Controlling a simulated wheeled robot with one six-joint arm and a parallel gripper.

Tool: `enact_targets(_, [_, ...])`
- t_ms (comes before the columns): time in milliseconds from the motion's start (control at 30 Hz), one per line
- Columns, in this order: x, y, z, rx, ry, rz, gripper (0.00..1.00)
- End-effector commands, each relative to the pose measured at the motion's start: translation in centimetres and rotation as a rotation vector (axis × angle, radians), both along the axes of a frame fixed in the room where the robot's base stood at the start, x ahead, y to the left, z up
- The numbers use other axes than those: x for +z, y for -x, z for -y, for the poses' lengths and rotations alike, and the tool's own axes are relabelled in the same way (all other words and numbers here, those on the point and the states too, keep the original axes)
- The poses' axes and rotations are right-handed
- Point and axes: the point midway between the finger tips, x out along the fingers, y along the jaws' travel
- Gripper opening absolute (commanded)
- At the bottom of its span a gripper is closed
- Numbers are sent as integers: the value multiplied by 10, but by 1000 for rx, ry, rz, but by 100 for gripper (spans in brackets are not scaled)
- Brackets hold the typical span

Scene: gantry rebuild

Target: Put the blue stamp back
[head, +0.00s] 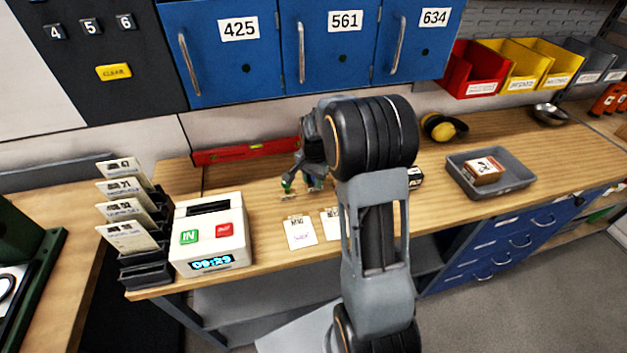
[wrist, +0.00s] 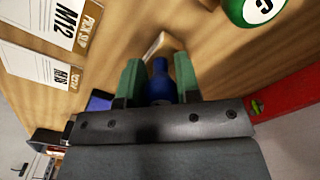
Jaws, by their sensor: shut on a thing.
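In the wrist view, the blue stamp (wrist: 160,88) stands between the two green fingers of my gripper (wrist: 159,76). The gripper is shut on it. A pale wooden piece (wrist: 156,45) shows just beyond the fingers; I cannot tell whether it belongs to the stamp. In the head view, my gripper (head: 312,181) is low over the workbench (head: 250,205), partly hidden by my arm. A small green piece (head: 287,187) shows to its left. The blue stamp is not clear there.
A red level (head: 243,152) lies behind my gripper. Paper cards (head: 300,232) lie in front, and a dark blue piece (wrist: 99,100) shows near them. The time clock (head: 210,228) is on the left. A grey tray (head: 515,183) holding a box is on the right.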

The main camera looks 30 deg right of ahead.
Motion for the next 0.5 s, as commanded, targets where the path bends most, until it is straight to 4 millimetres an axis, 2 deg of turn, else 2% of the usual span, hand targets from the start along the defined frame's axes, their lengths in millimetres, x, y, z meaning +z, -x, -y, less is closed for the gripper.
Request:
enact_targets(100, [-9,0,0,0,0,0,15])
enact_targets(467, [-13,0,0,0,0,0,15])
enact_targets(500, [-13,0,0,0,0,1,32])
